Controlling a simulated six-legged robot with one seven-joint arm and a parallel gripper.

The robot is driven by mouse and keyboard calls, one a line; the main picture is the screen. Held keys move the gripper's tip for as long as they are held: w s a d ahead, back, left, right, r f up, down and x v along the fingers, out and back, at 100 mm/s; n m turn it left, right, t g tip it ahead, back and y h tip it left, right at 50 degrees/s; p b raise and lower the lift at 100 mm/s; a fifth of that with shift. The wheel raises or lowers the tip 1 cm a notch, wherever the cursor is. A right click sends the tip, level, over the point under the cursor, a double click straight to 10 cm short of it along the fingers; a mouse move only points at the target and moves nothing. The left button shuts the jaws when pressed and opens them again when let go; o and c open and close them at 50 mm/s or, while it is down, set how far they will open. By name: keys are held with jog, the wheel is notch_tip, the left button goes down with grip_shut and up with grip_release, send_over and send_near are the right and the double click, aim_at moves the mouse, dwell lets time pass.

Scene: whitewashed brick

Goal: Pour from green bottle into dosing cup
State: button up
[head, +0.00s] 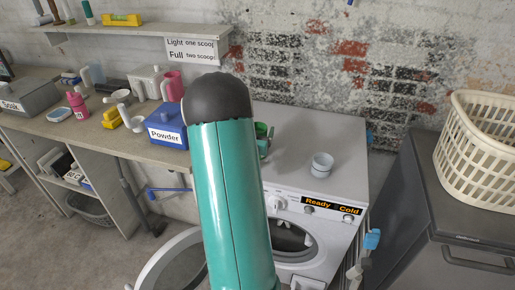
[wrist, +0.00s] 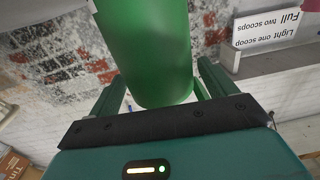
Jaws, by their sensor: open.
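In the wrist view a large plain green cylinder, which looks like the green bottle (wrist: 148,50), fills the space between the fingers of my gripper (wrist: 162,82). The fingers stand apart on either side of it; I cannot tell whether they touch it. Its far end runs out of the top of the picture. In the head view my teal arm hides my gripper. A small green part (head: 263,140) shows just right of my arm; I cannot tell what it belongs to. A pale grey cup (head: 322,165), likely the dosing cup, stands upright on the washing machine.
The washing machine (head: 335,195) has clear top around the cup; its round door (head: 172,262) hangs open. A cream laundry basket (head: 480,150) stands on a grey unit at right. A blue powder box (head: 167,126), jugs and a pink bottle crowd the left bench. A shelf hangs above.

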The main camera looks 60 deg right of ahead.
jog(key=shift+w+d, duration=0.15)
jog(key=shift+d, duration=0.25)
jog(key=c, duration=1.5)
